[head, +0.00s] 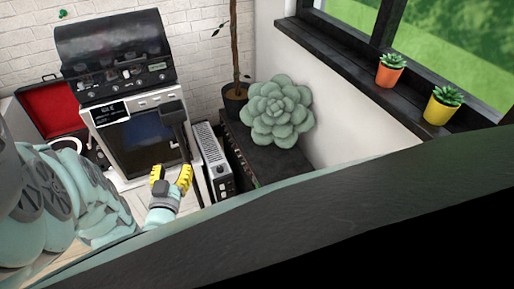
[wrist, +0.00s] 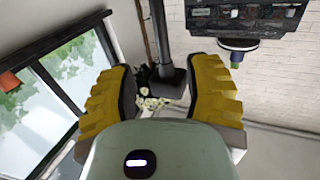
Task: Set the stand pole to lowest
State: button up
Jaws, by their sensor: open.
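A dark pole with a wider black block (head: 172,108) at its top stands in front of the machine with the screen in the head view. I take it to be the stand pole. In the wrist view a dark pole (wrist: 157,35) ends in a black block (wrist: 167,84), seen between my fingers. My gripper (head: 171,174), with yellow fingers, is open beside the lower part of the pole in the head view. Its fingers also show spread in the wrist view (wrist: 160,85). I cannot tell whether either finger touches the pole. Its lower end is unclear.
A black-topped machine (head: 128,75) stands behind the pole, with an open red-lined case (head: 46,103) at left. A grey slotted box (head: 211,160) is close on the right. A succulent (head: 275,110) sits on a dark cabinet (head: 262,160). A large dark surface fills the lower right.

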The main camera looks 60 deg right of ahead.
aim_at(180, 142)
jog(key=b+x, duration=0.2)
jog(key=x, duration=0.5)
jog(key=shift+d+f+b, duration=0.1)
jog(key=shift+b, duration=0.3)
jog(key=shift+x, duration=2.35)
grip_shut()
